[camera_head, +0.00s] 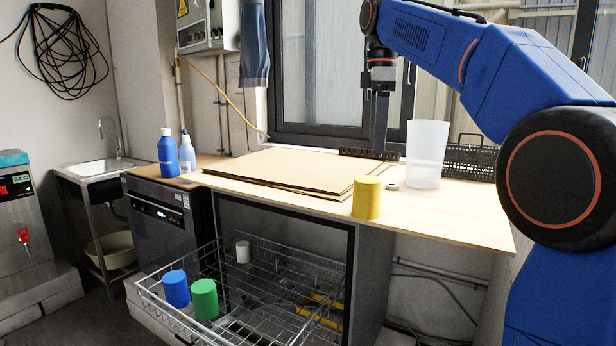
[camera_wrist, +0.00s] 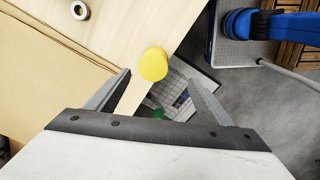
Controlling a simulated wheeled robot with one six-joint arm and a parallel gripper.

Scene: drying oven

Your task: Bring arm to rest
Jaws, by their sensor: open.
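My arm reaches in from the right in the camera_head view, and my gripper (camera_head: 379,148) hangs down over the back of the wooden worktop (camera_head: 462,203), near the window. In the wrist view my gripper (camera_wrist: 157,78) has its two fingers spread apart, with nothing held between them. A yellow cylinder (camera_head: 367,197) stands upright on the worktop near its front edge, apart from the gripper; it also shows in the wrist view (camera_wrist: 153,64), beyond the fingers.
A translucent container (camera_head: 427,155) and a small tape roll (camera_head: 392,186) stand close by. Cardboard sheets (camera_head: 290,168) lie on the worktop. Below, a pulled-out wire rack (camera_head: 270,285) holds blue (camera_head: 176,289), green (camera_head: 205,299) and white (camera_head: 243,252) cylinders. Bottles (camera_head: 167,153) stand left.

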